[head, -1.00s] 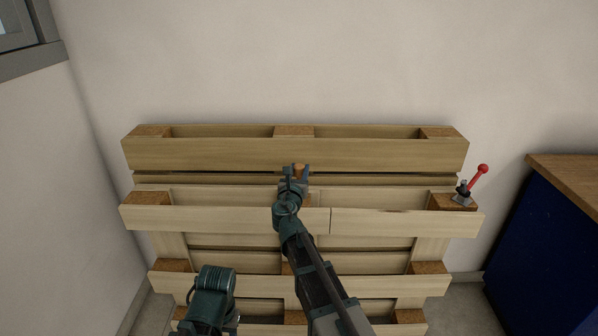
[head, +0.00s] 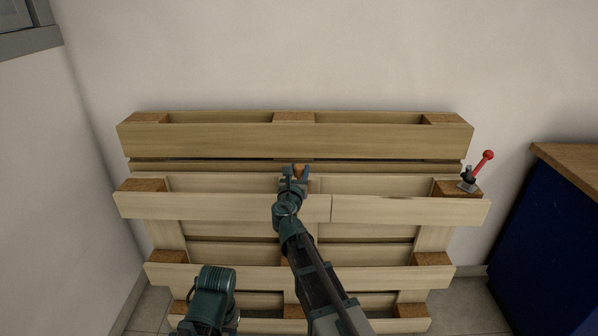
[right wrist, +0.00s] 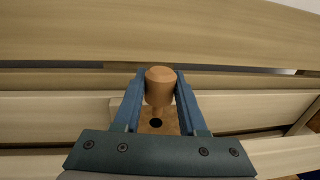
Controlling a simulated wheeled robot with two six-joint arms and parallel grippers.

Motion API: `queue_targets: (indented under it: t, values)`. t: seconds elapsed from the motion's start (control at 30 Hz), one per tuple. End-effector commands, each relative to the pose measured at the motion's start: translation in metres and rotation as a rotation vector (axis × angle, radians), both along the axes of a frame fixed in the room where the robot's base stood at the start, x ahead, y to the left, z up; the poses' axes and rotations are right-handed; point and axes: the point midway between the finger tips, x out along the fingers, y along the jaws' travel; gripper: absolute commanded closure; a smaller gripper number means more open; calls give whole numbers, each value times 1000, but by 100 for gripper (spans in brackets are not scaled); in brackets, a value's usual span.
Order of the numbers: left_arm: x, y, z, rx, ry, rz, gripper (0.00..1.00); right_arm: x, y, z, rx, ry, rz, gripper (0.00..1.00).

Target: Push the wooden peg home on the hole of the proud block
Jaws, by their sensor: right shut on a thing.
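My right gripper (head: 298,172) reaches over the middle of the stacked wooden pallet. In the right wrist view its blue fingers (right wrist: 159,90) are shut on a wooden peg (right wrist: 160,80) with a wide rounded head. Below the peg in that view, a brown block (right wrist: 172,127) between the boards has a dark round hole (right wrist: 156,123). In the head view the peg (head: 298,170) is small and the arm hides the hole. My left arm shows at the bottom, its gripper out of view.
The pallet (head: 225,207) stands against a pale wall. A red-knobbed lever (head: 487,157) on a metal base sits at its right end. A blue cabinet (head: 547,240) with a wooden top stands at the right. Pallet boards lie close around the gripper.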

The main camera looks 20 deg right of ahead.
Motion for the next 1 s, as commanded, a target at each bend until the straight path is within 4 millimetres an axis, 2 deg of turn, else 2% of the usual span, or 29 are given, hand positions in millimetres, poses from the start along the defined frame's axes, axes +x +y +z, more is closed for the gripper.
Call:
queue_targets:
  t: [1.0]
  values:
    - [0, 0, -27, 0, 0, 0, 50, 0, 0, -27, 0, 0, 0, 100]
